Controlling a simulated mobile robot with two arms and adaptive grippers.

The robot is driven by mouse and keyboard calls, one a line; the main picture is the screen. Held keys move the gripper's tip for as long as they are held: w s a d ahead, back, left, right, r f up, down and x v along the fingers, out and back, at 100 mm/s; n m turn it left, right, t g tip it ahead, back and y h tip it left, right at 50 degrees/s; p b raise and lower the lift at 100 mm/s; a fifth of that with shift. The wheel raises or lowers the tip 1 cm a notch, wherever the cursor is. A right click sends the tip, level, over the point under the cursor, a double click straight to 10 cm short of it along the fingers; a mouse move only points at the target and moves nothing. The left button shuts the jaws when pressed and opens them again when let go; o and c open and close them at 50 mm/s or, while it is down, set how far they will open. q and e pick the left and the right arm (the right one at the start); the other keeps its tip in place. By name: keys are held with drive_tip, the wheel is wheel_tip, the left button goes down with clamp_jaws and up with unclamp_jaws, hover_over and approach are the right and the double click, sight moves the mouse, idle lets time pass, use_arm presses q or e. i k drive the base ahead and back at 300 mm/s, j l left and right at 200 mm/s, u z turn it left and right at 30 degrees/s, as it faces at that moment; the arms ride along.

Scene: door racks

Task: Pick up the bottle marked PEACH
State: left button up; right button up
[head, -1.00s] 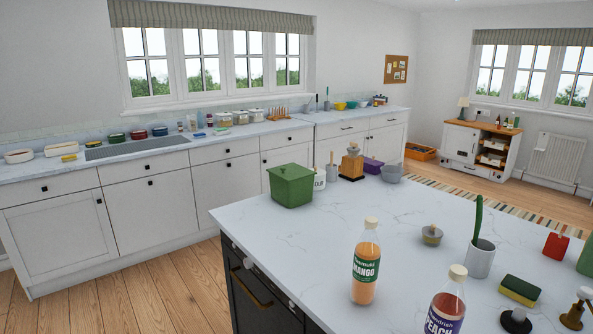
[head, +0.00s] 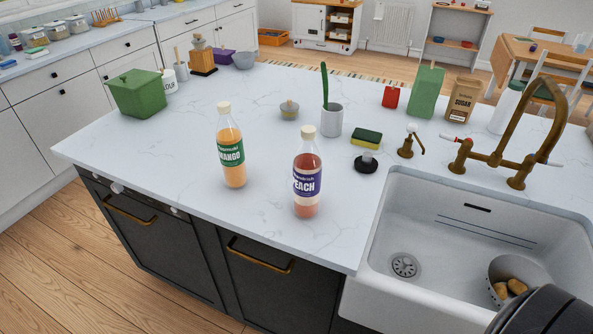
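The bottle marked PEACH (head: 307,184) stands upright on the white marbled island top (head: 265,210), near its front edge. It has a purple label, a pale cap and pinkish-orange contents. A second bottle, marked MANGO (head: 231,152), stands upright to its left, apart from it, with a green label and orange contents. Neither of my grippers shows in the head view.
A white sink (head: 400,215) with a brass tap (head: 530,115) lies to the right of the PEACH bottle. A green bin (head: 137,95) stands at the left.

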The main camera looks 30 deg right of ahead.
sight(306, 161)
drive_tip(key=i+j+z, duration=0.1)
drive_tip(key=z, duration=0.35)
drive_tip(key=i+j+z, duration=0.1)
drive_tip(key=z, duration=0.4)
drive_tip(key=j+z, duration=0.3)
drive_tip(key=z, duration=0.15)
